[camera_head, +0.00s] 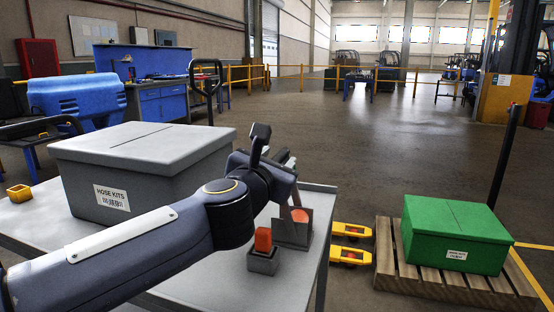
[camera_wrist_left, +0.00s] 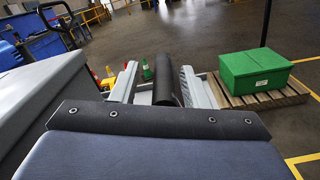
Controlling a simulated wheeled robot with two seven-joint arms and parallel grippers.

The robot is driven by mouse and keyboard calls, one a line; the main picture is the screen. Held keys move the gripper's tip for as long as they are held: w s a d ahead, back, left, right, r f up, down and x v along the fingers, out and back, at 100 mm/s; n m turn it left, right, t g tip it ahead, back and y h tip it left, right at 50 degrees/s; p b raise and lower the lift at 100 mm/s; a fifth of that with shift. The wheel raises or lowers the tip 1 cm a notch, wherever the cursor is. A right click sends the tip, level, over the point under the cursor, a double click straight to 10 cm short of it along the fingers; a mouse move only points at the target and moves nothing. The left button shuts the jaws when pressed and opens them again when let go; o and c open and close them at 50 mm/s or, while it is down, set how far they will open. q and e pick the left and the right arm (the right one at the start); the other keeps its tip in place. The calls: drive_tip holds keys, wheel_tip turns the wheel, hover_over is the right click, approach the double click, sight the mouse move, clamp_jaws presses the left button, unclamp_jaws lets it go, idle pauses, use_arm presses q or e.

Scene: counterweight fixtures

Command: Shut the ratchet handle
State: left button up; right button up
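A grey bracket (camera_head: 293,232) stands on the grey table near its right edge, with an orange round part in it. A thin brownish lever (camera_head: 297,199), which looks like the ratchet handle, rises from it towards my left gripper (camera_head: 275,146). The gripper hides its upper end in the head view. In the left wrist view a black round bar (camera_wrist_left: 163,80), probably the handle's grip, stands between the two grey fingers. A gap shows on its left; the right finger looks close, but I cannot tell whether it touches. The gripper looks open. My right gripper is not in view.
A small grey holder with an orange block (camera_head: 263,239) stands in front of the bracket. A large grey lidded box (camera_head: 140,165) fills the table's left part. A green box (camera_head: 455,235) sits on a wooden pallet (camera_head: 388,262) to the right. Open floor lies beyond.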

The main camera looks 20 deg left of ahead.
use_arm(q)
drive_tip(key=s+p, duration=0.1)
drive_tip(key=s, duration=0.6)
drive_tip(key=shift+s+p, duration=0.4)
